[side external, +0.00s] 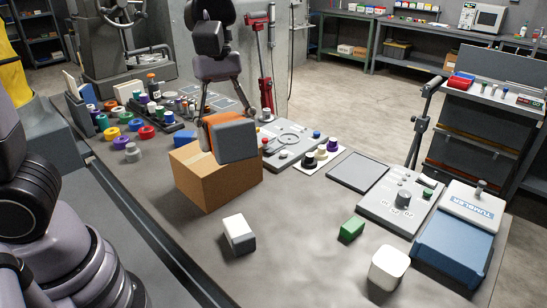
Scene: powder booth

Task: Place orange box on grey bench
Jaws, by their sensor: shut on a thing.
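My gripper (218,108) points down near the middle of the side external view, its fingers spread around the orange box. The orange box (209,133) shows an orange part on the left and a large grey face on the right. It is held just above or in front of a brown cardboard box (203,183); I cannot tell if they touch. The grey bench (181,240) runs beneath, with its bare surface showing in front.
A white-and-grey block (238,232), green block (352,229) and white container (387,267) stand in front. A blue-and-white tumbler unit (456,246) is at right. Coloured rings and jars crowd the left back. Bare bench lies between the front blocks.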

